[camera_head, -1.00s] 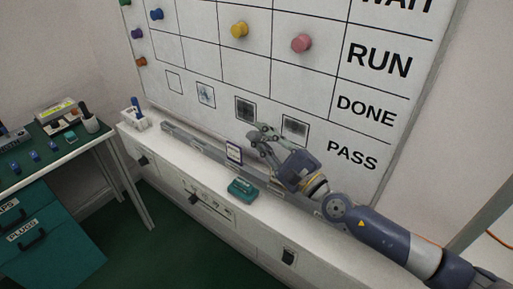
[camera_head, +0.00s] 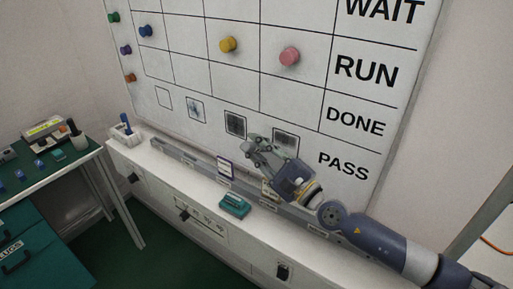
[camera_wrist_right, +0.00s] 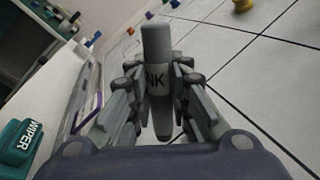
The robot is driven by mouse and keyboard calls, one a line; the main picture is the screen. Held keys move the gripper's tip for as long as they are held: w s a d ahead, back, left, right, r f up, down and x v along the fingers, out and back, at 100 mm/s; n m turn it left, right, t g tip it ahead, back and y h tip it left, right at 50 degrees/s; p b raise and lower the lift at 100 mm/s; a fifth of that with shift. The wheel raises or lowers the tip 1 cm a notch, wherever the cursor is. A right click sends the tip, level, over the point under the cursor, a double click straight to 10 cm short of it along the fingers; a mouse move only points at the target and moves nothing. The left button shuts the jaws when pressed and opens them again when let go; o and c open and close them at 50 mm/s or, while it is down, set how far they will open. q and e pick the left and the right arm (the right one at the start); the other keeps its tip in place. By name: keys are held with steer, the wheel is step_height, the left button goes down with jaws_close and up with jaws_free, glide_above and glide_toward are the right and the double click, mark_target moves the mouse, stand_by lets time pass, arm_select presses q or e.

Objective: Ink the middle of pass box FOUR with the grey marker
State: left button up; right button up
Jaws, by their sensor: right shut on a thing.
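My right gripper (camera_head: 254,149) is in front of the board's lower part, below and between the two right-hand boxes of the PASS row. In the right wrist view it is shut on the grey marker (camera_wrist_right: 156,48), which has a pale band lettered INK. The PASS row has a blank left box (camera_head: 164,97), a blotchy grey-blue one (camera_head: 196,109), a dark one (camera_head: 235,124) and a dark right one (camera_head: 285,139), partly covered by my gripper. No box numbers are readable, so I cannot tell which is FOUR. The marker's tip and any contact are hidden. My left gripper is out of view.
A teal wiper (camera_head: 234,205) lies on the white ledge below the board; it shows in the wrist view (camera_wrist_right: 19,142). A small framed card (camera_head: 226,167) stands at the grey rail. Yellow (camera_head: 228,44) and pink (camera_head: 289,56) knobs stick out above. A green-topped bench (camera_head: 50,165) stands left.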

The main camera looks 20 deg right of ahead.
steer(key=shift+w+d+b, duration=0.45)
steer(key=shift+d+b, duration=0.15)
steer(key=shift+s+d+f, duration=0.1)
steer(key=shift+s+d, duration=0.2)
steer(key=shift+s, duration=0.15)
steer(key=s+d+b, duration=0.3)
steer(key=s+d, duration=0.1)
steer(key=s, duration=0.1)
steer(key=shift+b, duration=0.35)
steer(key=shift+w, duration=0.1)
